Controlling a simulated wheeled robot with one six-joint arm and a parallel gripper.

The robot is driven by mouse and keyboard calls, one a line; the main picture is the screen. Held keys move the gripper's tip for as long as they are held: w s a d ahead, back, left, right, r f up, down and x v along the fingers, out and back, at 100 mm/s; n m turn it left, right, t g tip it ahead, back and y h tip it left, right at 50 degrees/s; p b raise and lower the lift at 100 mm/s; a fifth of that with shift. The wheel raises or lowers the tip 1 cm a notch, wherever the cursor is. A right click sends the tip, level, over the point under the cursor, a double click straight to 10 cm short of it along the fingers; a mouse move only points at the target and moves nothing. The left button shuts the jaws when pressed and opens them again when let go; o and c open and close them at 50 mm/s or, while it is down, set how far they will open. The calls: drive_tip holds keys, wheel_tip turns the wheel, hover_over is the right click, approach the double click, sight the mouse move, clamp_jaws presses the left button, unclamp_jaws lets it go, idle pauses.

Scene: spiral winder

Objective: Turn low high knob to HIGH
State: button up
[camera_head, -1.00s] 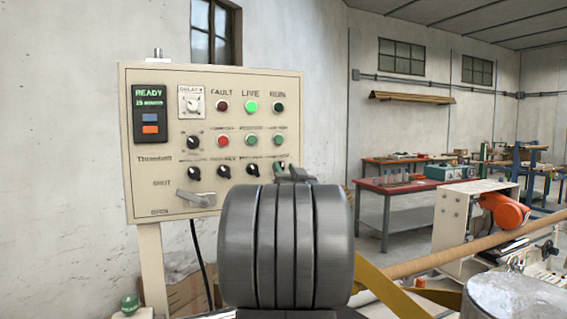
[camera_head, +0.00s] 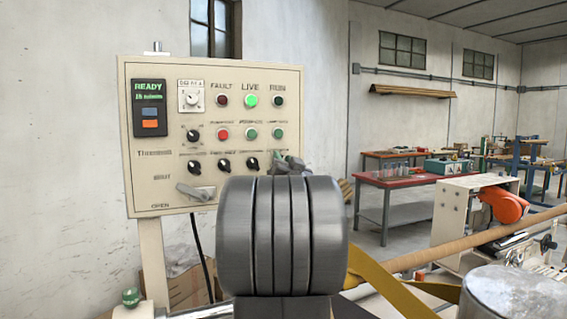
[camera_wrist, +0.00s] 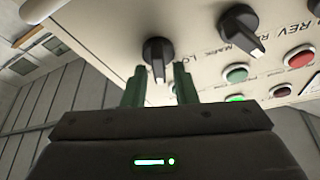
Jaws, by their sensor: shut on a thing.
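The low high knob (camera_wrist: 157,51) is black with a white pointer mark. In the wrist view it sits between the two green fingertips of my gripper (camera_wrist: 159,78), and its pointer faces down the picture toward my palm. My gripper is shut on it. A label beginning "LO" is partly readable beside it; the rest is hidden. In the head view my gripper (camera_head: 288,163) is at the right end of the lowest row of knobs on the beige control panel (camera_head: 170,205), covering this knob.
Neighbouring black knobs (camera_head: 252,163) and a row of buttons (camera_head: 251,133) lie close by. A grey lever (camera_head: 195,192) is at the panel's lower left. Behind to the right are a red-topped bench (camera_head: 410,178) and a long brown tube (camera_head: 450,247).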

drive_tip(key=m+h, duration=0.2)
drive_tip(key=m, duration=0.2)
drive_tip(key=shift+d+f+m+b, duration=0.1)
drive_tip(key=shift+m+b, duration=0.2)
drive_tip(key=o, duration=0.7)
drive_tip(key=shift+c, duration=0.2)
drive_tip(key=b+v, duration=0.3)
drive_tip(key=v, duration=1.1)
drive_tip(key=shift+b, duration=0.3)
drive_tip(key=shift+w, duration=0.1)
